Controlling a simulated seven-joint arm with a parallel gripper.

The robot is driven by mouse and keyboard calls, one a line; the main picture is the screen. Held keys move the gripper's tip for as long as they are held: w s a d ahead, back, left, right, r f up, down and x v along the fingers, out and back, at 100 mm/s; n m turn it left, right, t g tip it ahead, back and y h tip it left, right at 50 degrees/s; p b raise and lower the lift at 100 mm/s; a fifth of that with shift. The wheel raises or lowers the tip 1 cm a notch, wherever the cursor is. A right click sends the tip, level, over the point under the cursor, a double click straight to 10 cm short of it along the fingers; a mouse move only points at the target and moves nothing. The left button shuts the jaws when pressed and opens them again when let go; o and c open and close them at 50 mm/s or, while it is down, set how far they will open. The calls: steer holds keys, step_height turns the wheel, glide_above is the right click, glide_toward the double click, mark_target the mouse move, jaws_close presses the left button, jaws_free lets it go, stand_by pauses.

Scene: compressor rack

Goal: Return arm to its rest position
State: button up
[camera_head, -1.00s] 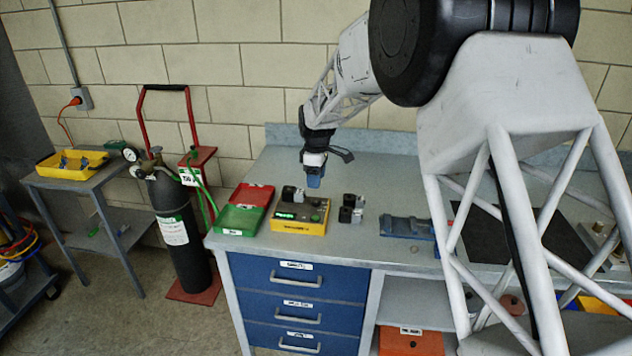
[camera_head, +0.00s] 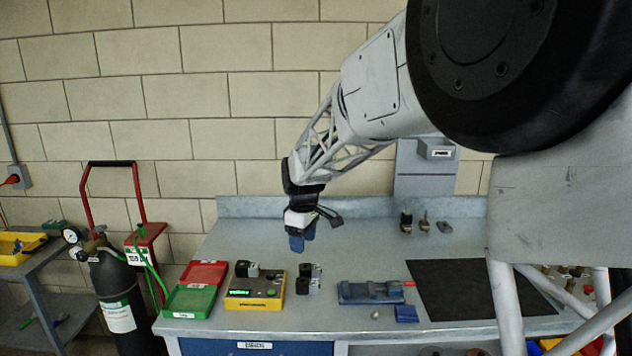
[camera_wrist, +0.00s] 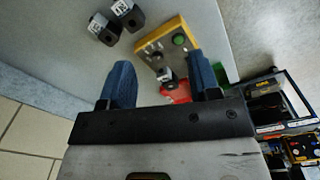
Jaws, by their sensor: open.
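My gripper (camera_head: 297,241) hangs above the back of the grey workbench (camera_head: 370,246), fingers pointing down. It holds nothing and is clear of the bench top. In the wrist view its two blue fingers (camera_wrist: 163,84) stand wide apart with a gap between them. My arm reaches in from the upper right of the head view. Below and in front of the gripper are a yellow tester box (camera_head: 268,300) with a lit green display and small black-and-grey blocks (camera_head: 310,278). The tester also shows in the wrist view (camera_wrist: 152,55).
Red (camera_head: 204,272) and green (camera_head: 189,300) trays lie left of the tester. A blue vise (camera_head: 368,292) and a black mat (camera_head: 470,288) lie to the right. Small fittings (camera_head: 424,224) stand at the back. A gas cylinder (camera_head: 115,290) on a red cart stands left of the bench.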

steer(key=s+d+r+m+t, duration=0.1)
steer(key=s+d+r+m, duration=0.25)
steer(key=s+d, duration=0.45)
steer(key=s+d+r+m, duration=0.35)
steer(key=s+d, duration=0.25)
steer(key=s, duration=0.5)
steer(key=s+d+f+m, duration=0.1)
steer(key=s+d+m, duration=0.2)
steer(key=s, duration=0.8)
steer(key=s+d+f+m+t, duration=0.1)
steer(key=s+d, duration=0.4)
steer(key=s, duration=0.7)
steer(key=shift+s+f+m, duration=0.2)
steer(key=shift+f+m, duration=0.45)
steer(key=shift+m, duration=0.55)
